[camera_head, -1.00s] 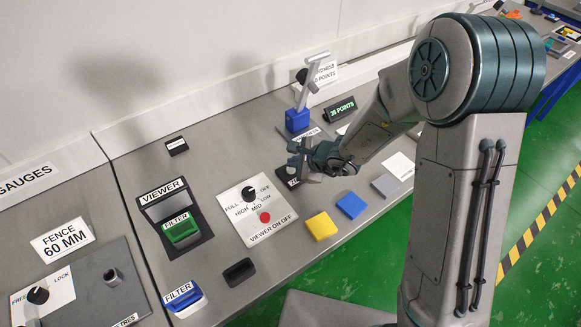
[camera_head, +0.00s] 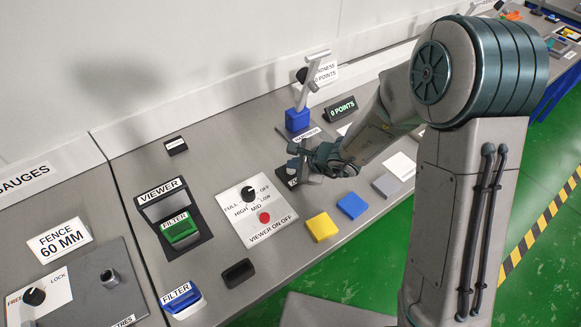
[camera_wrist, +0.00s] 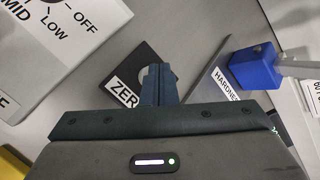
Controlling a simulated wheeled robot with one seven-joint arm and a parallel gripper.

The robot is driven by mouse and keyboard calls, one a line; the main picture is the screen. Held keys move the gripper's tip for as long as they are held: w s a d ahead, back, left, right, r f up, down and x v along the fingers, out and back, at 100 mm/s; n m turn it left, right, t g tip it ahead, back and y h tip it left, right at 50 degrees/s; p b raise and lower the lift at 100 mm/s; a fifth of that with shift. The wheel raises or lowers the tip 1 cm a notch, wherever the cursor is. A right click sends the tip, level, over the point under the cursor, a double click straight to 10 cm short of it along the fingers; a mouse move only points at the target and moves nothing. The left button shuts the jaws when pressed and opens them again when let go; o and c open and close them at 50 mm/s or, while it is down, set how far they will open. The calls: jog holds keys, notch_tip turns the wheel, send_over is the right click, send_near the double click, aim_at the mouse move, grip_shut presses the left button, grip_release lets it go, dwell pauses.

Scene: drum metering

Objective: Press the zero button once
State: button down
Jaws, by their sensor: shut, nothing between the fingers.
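The zero button's dark plate (camera_wrist: 138,62) carries a white label reading "ZER", cut off by my fingers in the wrist view. A pale round button top (camera_wrist: 149,70) shows only partly behind the fingertips. My gripper (camera_wrist: 158,70) is shut and empty, its fingertips over the button; I cannot tell whether they touch it.
A blue block-based hardness tester (camera_head: 297,119) stands just behind my gripper; its blue block (camera_wrist: 254,66) is close on the right in the wrist view. The viewer control panel (camera_head: 250,210) lies left. Yellow (camera_head: 322,226), blue (camera_head: 352,205) and grey blocks lie in front.

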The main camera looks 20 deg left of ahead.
aim_at(294, 171)
jog(key=shift+r+p, duration=0.45)
jog(key=shift+r, duration=0.45)
jog(key=shift+r+p, duration=1.65)
jog(key=shift+r, duration=0.85)
